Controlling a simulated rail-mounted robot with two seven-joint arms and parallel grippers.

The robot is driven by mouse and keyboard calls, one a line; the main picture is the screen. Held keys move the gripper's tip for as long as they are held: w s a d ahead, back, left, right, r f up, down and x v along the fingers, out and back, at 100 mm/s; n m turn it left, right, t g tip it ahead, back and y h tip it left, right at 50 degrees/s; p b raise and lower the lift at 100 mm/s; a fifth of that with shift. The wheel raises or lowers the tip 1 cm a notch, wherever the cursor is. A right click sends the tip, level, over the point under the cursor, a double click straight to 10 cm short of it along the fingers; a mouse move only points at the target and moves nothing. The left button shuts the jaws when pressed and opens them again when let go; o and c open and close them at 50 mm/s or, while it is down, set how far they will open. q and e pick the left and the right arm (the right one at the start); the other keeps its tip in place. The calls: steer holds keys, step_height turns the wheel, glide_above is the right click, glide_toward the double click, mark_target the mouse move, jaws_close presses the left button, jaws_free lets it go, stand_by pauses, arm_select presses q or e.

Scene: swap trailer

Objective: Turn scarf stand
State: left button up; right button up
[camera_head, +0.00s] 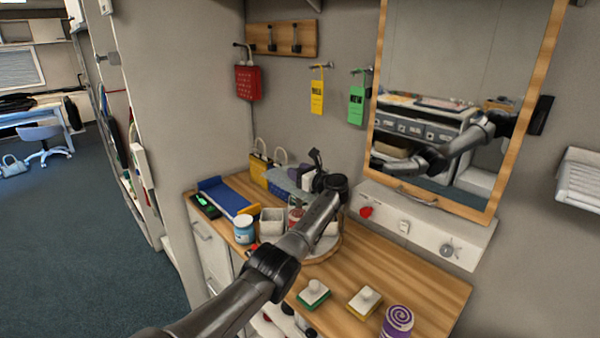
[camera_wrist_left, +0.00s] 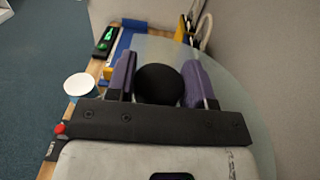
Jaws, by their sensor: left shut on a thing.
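My left gripper (camera_head: 312,178) reaches over the counter at the back, partly hidden by its own wrist in the head view. In the left wrist view its two purple-and-black fingers (camera_wrist_left: 160,88) are shut on a round black knob (camera_wrist_left: 160,84), one on each side. A wide pale round surface (camera_wrist_left: 240,110) lies below the knob, seemingly part of the scarf stand. My right gripper is not in view.
A framed mirror (camera_head: 380,165) and wall hooks (camera_head: 283,40) are behind. The right front counter has free room.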

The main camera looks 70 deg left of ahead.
arm_select(q)
steer(key=o, duration=1.3)
steer(key=shift+w+d, duration=0.1)
steer(key=shift+d, duration=0.15)
steer(key=b+v, duration=0.3)
steer(key=v, duration=0.8)
steer(key=shift+d+f, duration=0.1)
steer(key=shift+d, duration=0.1)
steer(key=shift+v, duration=0.95)
